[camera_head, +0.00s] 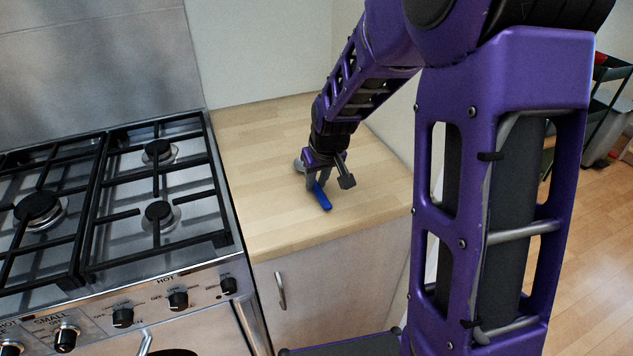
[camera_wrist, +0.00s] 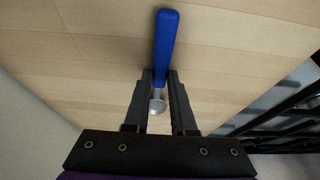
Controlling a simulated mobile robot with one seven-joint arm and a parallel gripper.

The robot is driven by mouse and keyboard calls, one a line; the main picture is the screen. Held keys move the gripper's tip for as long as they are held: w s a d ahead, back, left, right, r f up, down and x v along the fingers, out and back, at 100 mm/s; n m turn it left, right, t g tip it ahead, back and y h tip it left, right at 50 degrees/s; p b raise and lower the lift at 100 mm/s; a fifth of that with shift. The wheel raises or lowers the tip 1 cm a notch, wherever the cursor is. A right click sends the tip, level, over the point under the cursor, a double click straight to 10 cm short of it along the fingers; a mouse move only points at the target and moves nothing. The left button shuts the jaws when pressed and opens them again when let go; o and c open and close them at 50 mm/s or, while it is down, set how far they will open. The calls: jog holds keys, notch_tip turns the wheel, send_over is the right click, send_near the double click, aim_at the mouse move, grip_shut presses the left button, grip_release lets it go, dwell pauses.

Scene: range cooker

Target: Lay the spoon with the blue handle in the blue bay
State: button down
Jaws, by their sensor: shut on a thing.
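The spoon with the blue handle (camera_head: 322,198) is over the wooden worktop, right of the hob. It also shows in the wrist view (camera_wrist: 166,42), with its blue handle pointing away from my gripper and its metal bowl back between the fingers. My gripper (camera_head: 318,184) points down and is shut on the spoon near where the handle meets the metal. The fingertips also show in the wrist view (camera_wrist: 160,78). I cannot tell whether the spoon touches the worktop. No blue bay shows in either view.
The worktop (camera_head: 265,215) is otherwise clear around the spoon. The range cooker with black pan supports (camera_head: 125,215) adjoins it on the left, and walls stand behind. A dark shelf trolley (camera_head: 610,72) stands on the wooden floor at the far right.

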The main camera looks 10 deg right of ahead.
jog(key=shift+f, duration=0.1)
jog(key=shift+f, duration=0.2)
jog(key=c, duration=0.7)
grip_release()
jog(key=shift+c, duration=0.2)
jog(key=shift+r, duration=0.1)
